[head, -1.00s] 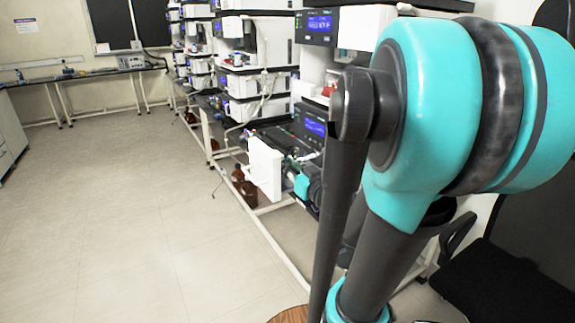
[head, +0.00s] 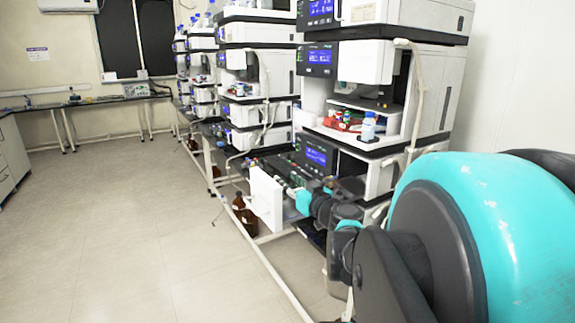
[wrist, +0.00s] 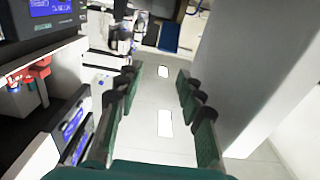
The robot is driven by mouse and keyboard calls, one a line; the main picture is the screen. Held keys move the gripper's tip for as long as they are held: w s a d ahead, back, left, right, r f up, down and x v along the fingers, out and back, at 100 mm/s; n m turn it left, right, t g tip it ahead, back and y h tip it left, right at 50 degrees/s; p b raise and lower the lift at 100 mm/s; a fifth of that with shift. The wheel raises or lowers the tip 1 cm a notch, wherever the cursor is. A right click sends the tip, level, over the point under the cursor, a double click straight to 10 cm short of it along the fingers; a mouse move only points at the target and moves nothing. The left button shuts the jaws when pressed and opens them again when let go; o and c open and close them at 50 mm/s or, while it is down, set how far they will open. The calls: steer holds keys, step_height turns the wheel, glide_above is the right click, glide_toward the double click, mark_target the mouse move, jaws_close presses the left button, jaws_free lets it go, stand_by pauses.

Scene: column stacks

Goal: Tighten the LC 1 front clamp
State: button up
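I cannot make out the LC 1 front clamp in either view. The nearest instrument stack (head: 385,62) is on the right in the head view; no label tells me whether it is LC 1. My gripper shows in the wrist view (wrist: 158,100) with its two dark green-padded fingers wide apart and nothing between them. In the head view my arm reaches from the lower right toward the low front of this stack, and its far end is small and partly hidden. A white panel (head: 266,198) stands out from the stack beside it.
A red item (head: 345,120) and a small bottle (head: 368,127) sit in the stack's open bay. A red item also shows in the wrist view (wrist: 40,72), left of the fingers. More stacks (head: 242,85) run back along the bench. Brown bottles (head: 240,208) stand below. The floor at left is clear.

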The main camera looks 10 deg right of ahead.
steer(key=shift+r, duration=2.8)
